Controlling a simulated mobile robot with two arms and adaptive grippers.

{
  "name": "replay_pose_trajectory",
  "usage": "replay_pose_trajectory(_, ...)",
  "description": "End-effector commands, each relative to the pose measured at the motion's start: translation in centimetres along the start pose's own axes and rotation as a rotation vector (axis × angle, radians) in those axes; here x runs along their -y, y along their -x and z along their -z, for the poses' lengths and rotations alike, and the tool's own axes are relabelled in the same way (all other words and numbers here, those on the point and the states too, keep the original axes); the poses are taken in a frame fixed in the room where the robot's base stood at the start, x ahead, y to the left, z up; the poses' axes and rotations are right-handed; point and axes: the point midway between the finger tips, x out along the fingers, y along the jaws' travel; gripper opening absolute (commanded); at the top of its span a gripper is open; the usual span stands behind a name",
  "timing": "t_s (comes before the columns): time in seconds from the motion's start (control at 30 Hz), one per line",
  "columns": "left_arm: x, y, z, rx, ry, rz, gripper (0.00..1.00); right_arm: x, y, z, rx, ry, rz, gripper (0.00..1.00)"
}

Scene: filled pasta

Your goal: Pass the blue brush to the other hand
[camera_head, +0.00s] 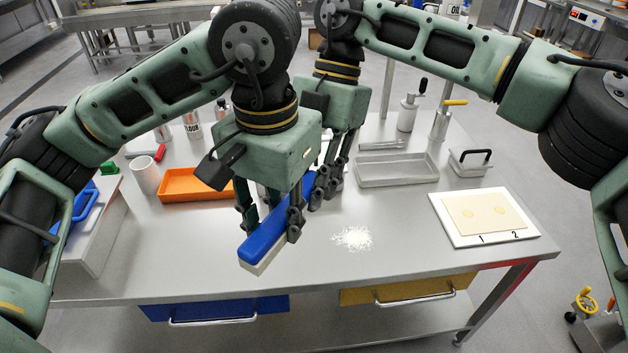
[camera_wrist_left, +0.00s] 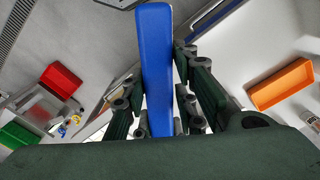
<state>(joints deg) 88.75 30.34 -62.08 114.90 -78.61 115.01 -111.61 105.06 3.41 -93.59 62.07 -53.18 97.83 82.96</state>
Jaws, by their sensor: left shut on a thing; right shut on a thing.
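The blue brush (camera_head: 268,236) has a long blue back over a pale lower part. It is held level above the front middle of the steel table. My left gripper (camera_head: 270,222) is shut on the nearer part of the brush, one finger on each side. My right gripper (camera_head: 322,190) is shut on the farther part of it, partly hidden behind the left gripper and wrist. In the left wrist view, the blue brush (camera_wrist_left: 157,70) runs upward between the fingers of the left gripper (camera_wrist_left: 160,110). The far end is hidden in the head view.
A pile of white powder (camera_head: 352,238) lies right of the brush on the steel table (camera_head: 390,260). An orange tray (camera_head: 180,197) and white cup (camera_head: 146,176) stand at left. A metal tray (camera_head: 397,180) and white board (camera_head: 445,235) with a dough sheet (camera_head: 485,214) are at right.

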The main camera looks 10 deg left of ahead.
Motion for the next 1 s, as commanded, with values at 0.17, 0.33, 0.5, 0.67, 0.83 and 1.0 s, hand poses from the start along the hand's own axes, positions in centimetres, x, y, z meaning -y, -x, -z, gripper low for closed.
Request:
replay_pose_trajectory(0.17,0.4,0.1,0.2,-0.004,0.018,0.009,0.38,0.3,-0.1,0.1,-0.004,0.002,0.012,0.0)
replay_pose_trajectory(0.33,0.3,0.0,0.2,-0.004,0.013,0.006,0.48,0.2,-0.1,0.1,-0.004,0.002,0.009,0.0)
replay_pose_trajectory(0.5,0.2,0.0,0.1,-0.003,0.01,0.005,0.48,0.2,-0.1,0.1,-0.003,0.002,0.008,0.0)
replay_pose_trajectory(0.67,0.2,0.5,0.1,-0.004,0.009,0.005,0.48,0.1,-0.1,0.1,-0.003,0.002,0.007,0.0)
replay_pose_trajectory(0.83,0.2,2.7,0.2,-0.008,0.01,0.006,0.48,0.1,-0.1,0.1,-0.003,0.002,0.006,0.0)
replay_pose_trajectory(1.0,0.2,6.2,0.2,-0.009,0.012,0.006,0.48,0.1,-0.1,0.1,-0.003,0.001,0.006,0.0)
